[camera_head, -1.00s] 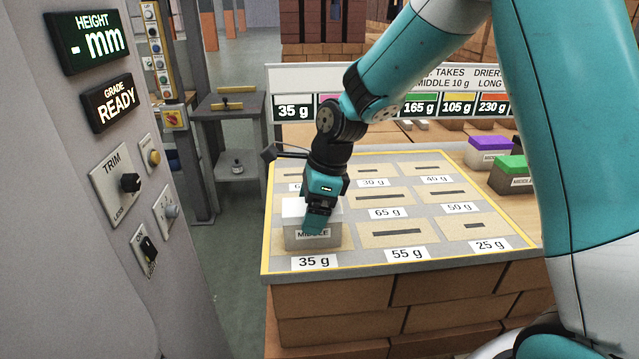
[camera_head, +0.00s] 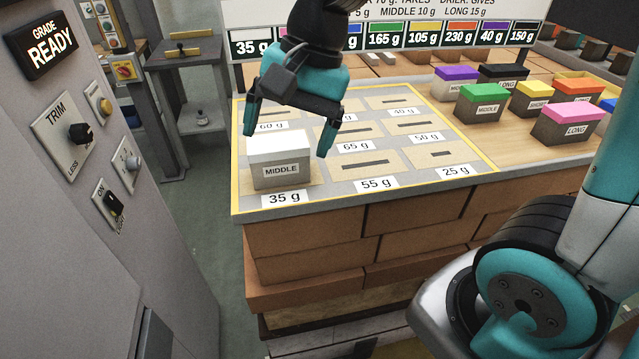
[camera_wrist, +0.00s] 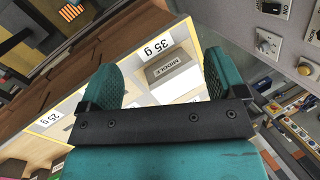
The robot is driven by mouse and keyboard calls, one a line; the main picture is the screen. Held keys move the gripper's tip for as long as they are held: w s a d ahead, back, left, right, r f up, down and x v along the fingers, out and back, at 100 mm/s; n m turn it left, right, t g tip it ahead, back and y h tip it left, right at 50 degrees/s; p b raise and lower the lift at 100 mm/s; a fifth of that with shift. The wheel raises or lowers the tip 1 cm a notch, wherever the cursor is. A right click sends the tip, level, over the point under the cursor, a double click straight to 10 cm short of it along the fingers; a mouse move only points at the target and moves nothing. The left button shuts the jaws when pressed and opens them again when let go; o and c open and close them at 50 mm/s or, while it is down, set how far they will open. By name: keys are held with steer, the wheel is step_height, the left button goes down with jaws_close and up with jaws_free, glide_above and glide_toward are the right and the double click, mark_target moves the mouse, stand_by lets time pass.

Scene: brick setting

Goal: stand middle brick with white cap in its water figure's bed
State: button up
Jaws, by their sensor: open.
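The grey brick with the white cap (camera_head: 279,164), labelled MIDDLE, stands upright on the front-left bed, the one marked 35 g (camera_head: 284,198). It also shows in the wrist view (camera_wrist: 176,77), beyond and between my fingers. My gripper (camera_head: 288,132) is open and empty above and behind the brick, its fingers apart and clear of it. The board of beds (camera_head: 327,193) has a yellow edge line and slotted beds with weight labels; the other beds in sight are empty.
Several capped bricks stand right of the board: purple (camera_head: 456,82), green (camera_head: 483,104), yellow (camera_head: 531,97) and pink (camera_head: 568,123). A colour chart (camera_head: 385,38) stands behind. A panel with knobs and a READY display (camera_head: 50,44) is at the left.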

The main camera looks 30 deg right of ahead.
steer(key=s+a+f+n, duration=0.1)
steer(key=s+a+n, duration=0.1)
steer(key=s+n, duration=0.9)
steer(key=n, duration=0.3)
steer(key=shift+s+f+g, duration=0.15)
steer(key=shift+s+g, duration=0.15)
